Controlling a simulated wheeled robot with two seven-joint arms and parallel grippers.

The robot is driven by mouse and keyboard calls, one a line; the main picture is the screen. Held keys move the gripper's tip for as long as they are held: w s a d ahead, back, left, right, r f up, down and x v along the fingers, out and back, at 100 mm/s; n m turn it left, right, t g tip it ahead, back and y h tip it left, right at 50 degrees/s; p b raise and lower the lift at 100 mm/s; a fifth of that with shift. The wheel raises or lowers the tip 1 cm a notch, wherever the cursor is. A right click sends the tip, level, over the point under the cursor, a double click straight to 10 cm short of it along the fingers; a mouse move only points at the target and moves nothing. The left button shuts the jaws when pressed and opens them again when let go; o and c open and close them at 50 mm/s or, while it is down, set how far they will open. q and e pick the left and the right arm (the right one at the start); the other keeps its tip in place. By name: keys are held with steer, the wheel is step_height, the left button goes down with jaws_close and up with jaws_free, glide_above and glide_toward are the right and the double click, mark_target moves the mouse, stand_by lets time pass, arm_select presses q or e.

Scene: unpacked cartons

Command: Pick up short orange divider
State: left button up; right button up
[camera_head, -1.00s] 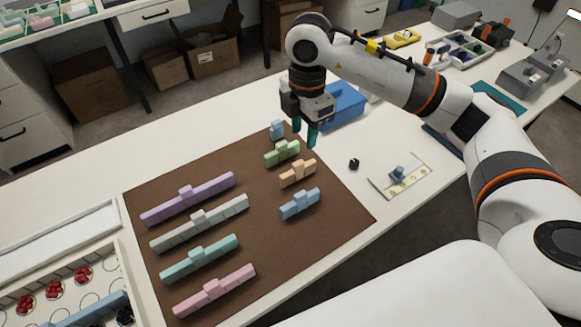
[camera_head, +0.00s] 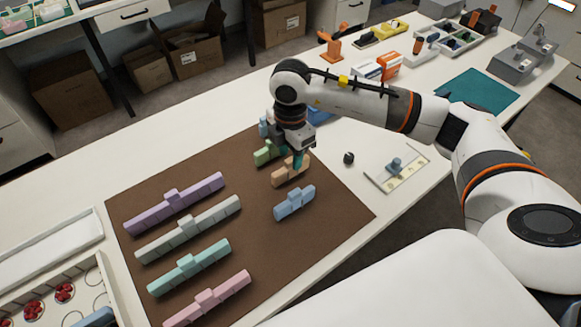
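The short orange divider (camera_head: 281,179) lies on the brown mat (camera_head: 235,178), in the right-hand column of short dividers. My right gripper (camera_head: 294,160) points down at it, with its teal fingertips at the divider's raised middle part. The fingers partly cover the divider, and I cannot tell whether they are closed on it. My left gripper is not in view.
A short green divider (camera_head: 264,154) lies just behind and a short blue one (camera_head: 294,203) just in front. Long purple (camera_head: 175,203), grey (camera_head: 188,229), teal (camera_head: 189,267) and pink (camera_head: 208,300) dividers lie to the left. A small dark object (camera_head: 349,158) sits right of the mat.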

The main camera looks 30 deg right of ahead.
mark_target(291, 159)
step_height(291, 159, down, 4)
steer(key=shift+f, duration=0.2)
steer(key=shift+c, duration=0.6)
jaws_close()
steer(key=shift+r, duration=0.1)
step_height(291, 159, up, 9)
steer(key=shift+r, duration=0.45)
